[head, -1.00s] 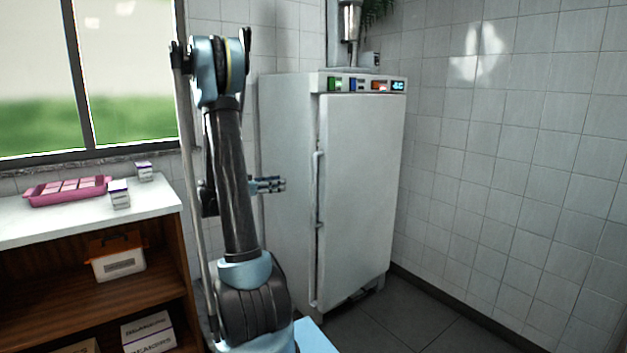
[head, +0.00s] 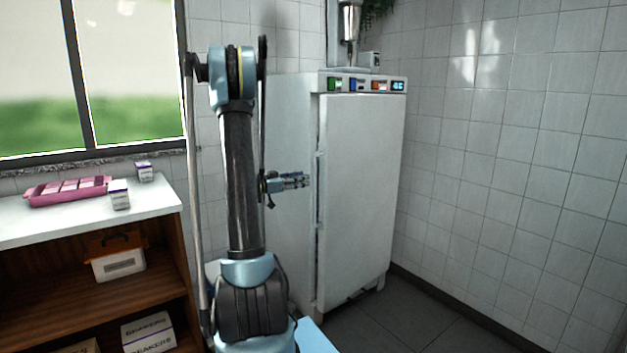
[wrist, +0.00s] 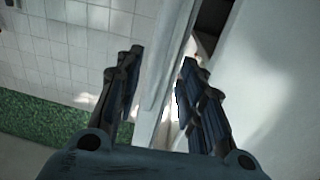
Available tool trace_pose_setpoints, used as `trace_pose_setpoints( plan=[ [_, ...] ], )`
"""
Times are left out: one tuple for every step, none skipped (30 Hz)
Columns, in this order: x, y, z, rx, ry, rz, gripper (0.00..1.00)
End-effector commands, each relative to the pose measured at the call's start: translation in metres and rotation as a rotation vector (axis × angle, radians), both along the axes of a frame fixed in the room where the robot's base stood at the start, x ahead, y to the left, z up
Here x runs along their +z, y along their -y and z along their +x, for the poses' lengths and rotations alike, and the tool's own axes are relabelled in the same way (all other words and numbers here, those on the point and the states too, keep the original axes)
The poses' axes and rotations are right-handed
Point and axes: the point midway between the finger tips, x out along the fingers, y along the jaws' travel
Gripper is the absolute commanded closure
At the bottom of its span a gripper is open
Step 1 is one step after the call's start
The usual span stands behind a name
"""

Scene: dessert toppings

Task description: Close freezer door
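The white freezer (head: 292,140) stands in the corner, with its door (head: 360,190) on the front. The door looks slightly ajar: a dark gap shows in the wrist view between the pale door edge (wrist: 168,60) and the white freezer body (wrist: 265,80). The long handle (head: 320,190) runs along the door's left edge. My gripper (head: 305,180) is beside the freezer's left side, close to that edge. In the wrist view my gripper (wrist: 162,62) is open, its fingers apart with the door edge in line between them. I cannot tell whether it touches.
A shelf unit (head: 90,220) on the left holds a pink tray (head: 68,191) and small boxes on top, with more boxes below. Tiled wall (head: 500,180) stands to the right. The dark floor (head: 400,318) before the freezer is clear.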

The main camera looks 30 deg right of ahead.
Motion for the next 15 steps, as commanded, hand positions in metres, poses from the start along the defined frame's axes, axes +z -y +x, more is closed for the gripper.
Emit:
trace_pose_setpoints(
  plan=[
    [0.000, 0.009, -0.001, -0.004, 0.000, 0.000, 0.64],
    [0.000, 0.014, -0.001, -0.004, 0.000, 0.000, 0.64],
    [0.000, 0.021, -0.001, -0.003, 0.000, 0.000, 0.64],
    [0.000, 0.026, -0.001, -0.004, 0.000, 0.000, 0.64],
    [0.000, 0.030, -0.002, -0.004, 0.000, 0.000, 0.64],
    [0.000, 0.036, -0.002, -0.003, 0.000, 0.000, 0.64],
    [0.000, 0.040, -0.002, -0.003, 0.000, 0.000, 0.64],
    [0.000, 0.044, -0.002, -0.004, 0.000, 0.000, 0.64],
    [0.000, 0.049, -0.002, -0.003, 0.000, 0.000, 0.64],
    [0.000, 0.053, -0.002, -0.002, 0.000, 0.000, 0.64],
    [0.000, 0.056, -0.002, -0.002, 0.000, 0.000, 0.64],
    [0.000, 0.059, -0.002, -0.003, 0.000, 0.000, 0.64],
    [0.000, 0.062, -0.002, -0.002, 0.000, 0.000, 0.64],
    [0.000, 0.064, -0.002, -0.002, 0.000, 0.000, 0.64],
    [0.000, 0.066, -0.002, -0.001, 0.000, 0.000, 0.64]
  ],
)
